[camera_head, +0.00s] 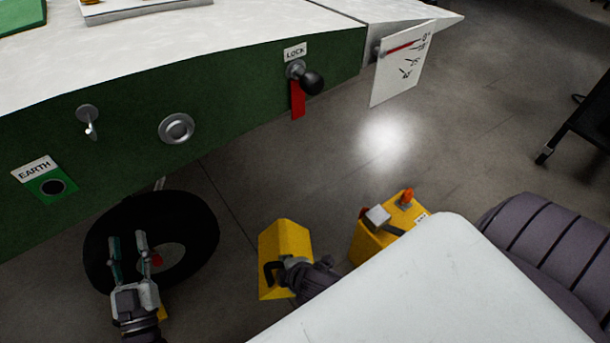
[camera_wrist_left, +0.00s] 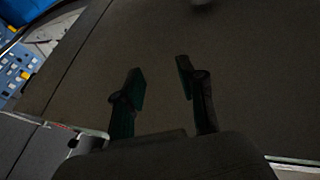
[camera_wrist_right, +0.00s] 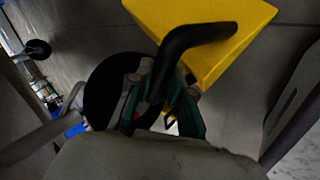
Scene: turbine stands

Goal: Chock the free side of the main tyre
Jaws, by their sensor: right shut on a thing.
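The black main tyre (camera_head: 185,225) stands under the green and white body, at lower left in the head view. It also shows as a black disc in the right wrist view (camera_wrist_right: 108,90). My right gripper (camera_head: 285,268) is shut on the black handle (camera_wrist_right: 195,40) of a yellow chock (camera_head: 287,238). The chock is right of the tyre, with a gap between them; whether it touches the floor I cannot tell. My left gripper (camera_head: 127,240) is open and empty, in front of the tyre in the head view. A yellow piece (camera_head: 162,313) partly shows below the tyre, mostly hidden.
A yellow box (camera_head: 375,240) with an orange knob stands right of the chock. A dark ribbed grey object (camera_head: 560,240) is at right. The body's LOCK lever (camera_head: 312,83) and white angle plate (camera_head: 402,63) overhang the floor. Floor between tyre and chock is clear.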

